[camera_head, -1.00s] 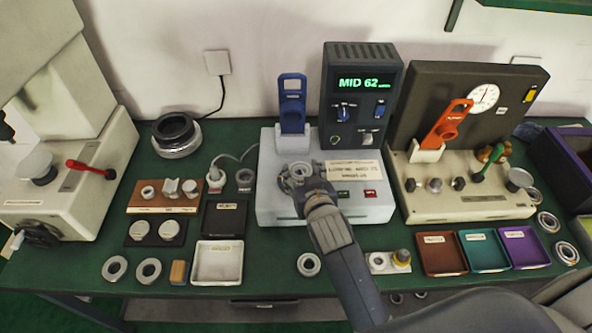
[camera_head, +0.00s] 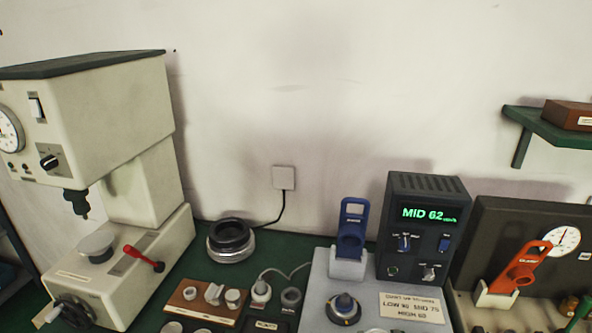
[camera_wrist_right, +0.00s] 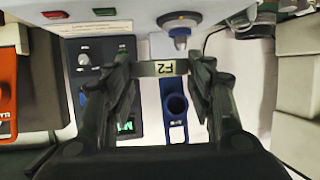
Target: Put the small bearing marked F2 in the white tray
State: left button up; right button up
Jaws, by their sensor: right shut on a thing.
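My right gripper (camera_wrist_right: 163,74) shows only in the right wrist view. Its two fingers are shut on the small bearing (camera_wrist_right: 147,69), a grey ring seen edge-on with a pale label reading F2. The ring spans the gap between the fingers, apart from the spindle (camera_wrist_right: 181,40) of the grey tester. The spindle also shows bare in the head view (camera_head: 344,307), with a blue collar. The white tray is outside both current views. My left gripper is not in view.
The grey tester has a blue lever (camera_head: 351,230) and a dark control box (camera_head: 423,228) reading MID 62. A cream press (camera_head: 100,180) stands at left. A large dark ring (camera_head: 231,238) lies behind a brown block (camera_head: 203,301) with small parts. A red-levered gauge stand (camera_head: 515,270) is at right.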

jog(key=w+r+n+y+b, duration=0.1)
jog(key=w+r, duration=0.3)
jog(key=r, duration=0.6)
jog(key=w+r+b, duration=0.1)
jog(key=w+r, duration=0.3)
jog(key=r, duration=0.5)
jog(key=shift+m+h, duration=0.5)
jog(key=s+f, duration=0.2)
jog(key=f, duration=0.4)
jog(key=s+f+p, duration=0.1)
jog(key=s+f, duration=0.2)
jog(key=f, duration=0.3)
jog(key=s+f+p, duration=0.1)
jog(key=s+f, duration=0.1)
jog(key=f, duration=0.4)
jog(key=shift+s+f, duration=0.65)
jog(key=shift+s, duration=0.05)
jog(key=shift+w, duration=0.1)
